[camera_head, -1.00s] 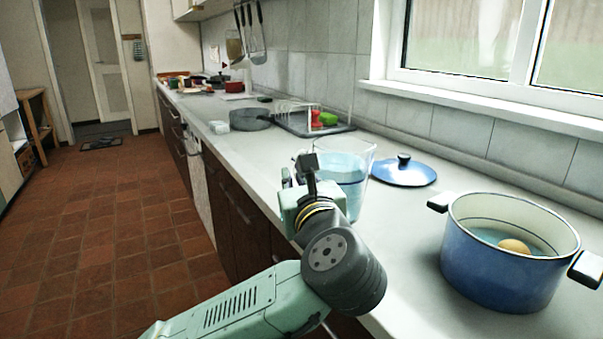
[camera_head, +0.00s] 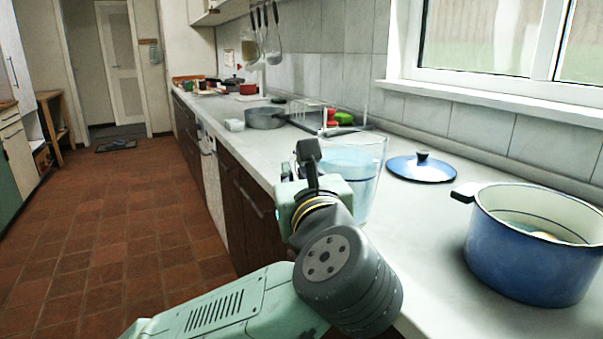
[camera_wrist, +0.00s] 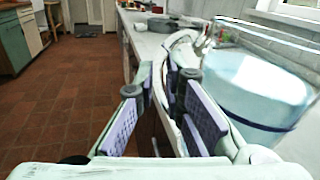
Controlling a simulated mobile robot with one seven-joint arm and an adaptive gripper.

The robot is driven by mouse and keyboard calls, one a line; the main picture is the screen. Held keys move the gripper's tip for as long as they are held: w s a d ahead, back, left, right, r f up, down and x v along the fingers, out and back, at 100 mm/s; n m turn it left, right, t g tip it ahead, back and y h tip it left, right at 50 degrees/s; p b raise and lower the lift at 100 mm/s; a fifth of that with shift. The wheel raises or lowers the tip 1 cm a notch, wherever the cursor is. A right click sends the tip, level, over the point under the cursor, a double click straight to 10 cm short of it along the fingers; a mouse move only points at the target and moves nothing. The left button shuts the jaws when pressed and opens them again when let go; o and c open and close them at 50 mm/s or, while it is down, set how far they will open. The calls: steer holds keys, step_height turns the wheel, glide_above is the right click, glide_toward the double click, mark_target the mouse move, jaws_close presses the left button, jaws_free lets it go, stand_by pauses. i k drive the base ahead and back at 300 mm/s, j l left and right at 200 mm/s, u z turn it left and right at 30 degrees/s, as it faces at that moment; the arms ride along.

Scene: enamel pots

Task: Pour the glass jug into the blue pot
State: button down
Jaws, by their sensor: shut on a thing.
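The clear glass jug (camera_head: 366,178) holds bluish water and stands upright over the counter, left of the blue pot. In the wrist view the jug (camera_wrist: 255,92) fills the right side. My gripper (camera_wrist: 165,112) is shut on the jug's handle, which runs between the purple-padded fingers. In the head view my gripper (camera_head: 306,165) is at the jug's left side. The jug's base is hidden behind my arm, so its clearance from the counter cannot be told. The blue pot (camera_head: 530,258) is open at the right, with a pale round thing partly visible inside.
A blue lid (camera_head: 421,168) lies on the counter (camera_head: 425,225) behind the jug, toward the wall. A grey pan (camera_head: 265,118) and a dark tray with red and green items are farther back. Tall window and tiled wall bound the counter's right side.

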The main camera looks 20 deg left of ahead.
mark_target(533, 246)
steer(key=k+j, duration=0.15)
steer(key=j, duration=0.25)
steer(key=k+j, duration=0.15)
steer(key=j, duration=0.2)
steer(key=k+j, duration=0.15)
steer(key=j, duration=0.25)
steer(key=k+j, duration=0.1)
steer(key=j, duration=0.3)
steer(key=k+j, duration=0.15)
steer(key=j, duration=0.2)
